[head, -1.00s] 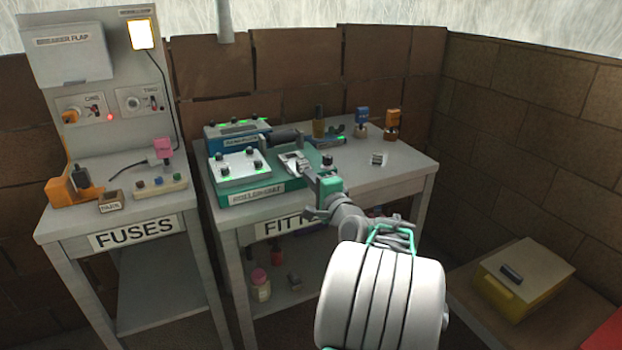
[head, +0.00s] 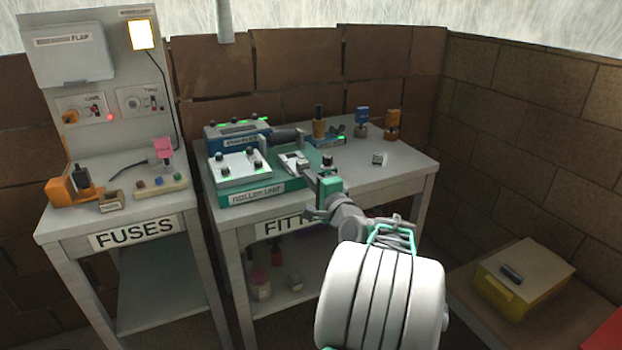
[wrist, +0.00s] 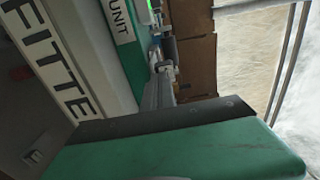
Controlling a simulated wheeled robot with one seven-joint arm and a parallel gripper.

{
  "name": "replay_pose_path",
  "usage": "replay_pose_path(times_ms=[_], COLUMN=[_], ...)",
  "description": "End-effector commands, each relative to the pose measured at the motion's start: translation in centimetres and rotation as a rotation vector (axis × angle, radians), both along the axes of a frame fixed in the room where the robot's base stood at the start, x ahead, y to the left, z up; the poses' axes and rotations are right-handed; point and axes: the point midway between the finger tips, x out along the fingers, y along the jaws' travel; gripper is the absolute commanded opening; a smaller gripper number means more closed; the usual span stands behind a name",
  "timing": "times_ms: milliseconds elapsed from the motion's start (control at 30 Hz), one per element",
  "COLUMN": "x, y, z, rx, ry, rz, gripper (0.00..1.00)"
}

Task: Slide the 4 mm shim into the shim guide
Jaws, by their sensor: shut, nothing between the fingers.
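My gripper (head: 306,172) is shut with nothing between its fingers, at the right end of the green roller unit (head: 258,197) on the FITTE-labelled bench. A pale metal piece with a dark opening (head: 292,161) sits on that unit just beyond the fingertips. It may be the shim guide, but I cannot tell for sure. I cannot make out the 4 mm shim; it is too small or hidden. In the wrist view my gripper's grey fingers (wrist: 160,88) point toward the green unit (wrist: 127,55); the contact at their tips is unclear.
A white block with knobs (head: 240,167) stands on the unit's left, with a blue unit (head: 237,135) behind. A small metal block (head: 378,159) lies on the bench's right. The bench's front right is clear.

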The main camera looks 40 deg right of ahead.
Motion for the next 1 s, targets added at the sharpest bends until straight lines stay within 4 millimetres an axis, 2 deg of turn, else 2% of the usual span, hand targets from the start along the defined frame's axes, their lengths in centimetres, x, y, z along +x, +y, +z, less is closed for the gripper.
replay_pose_path(times_ms=[1000], x=[1.3], y=[-0.4], z=[0.0], rx=[0.000], ry=[0.001], rz=[0.000], gripper=[0.00])
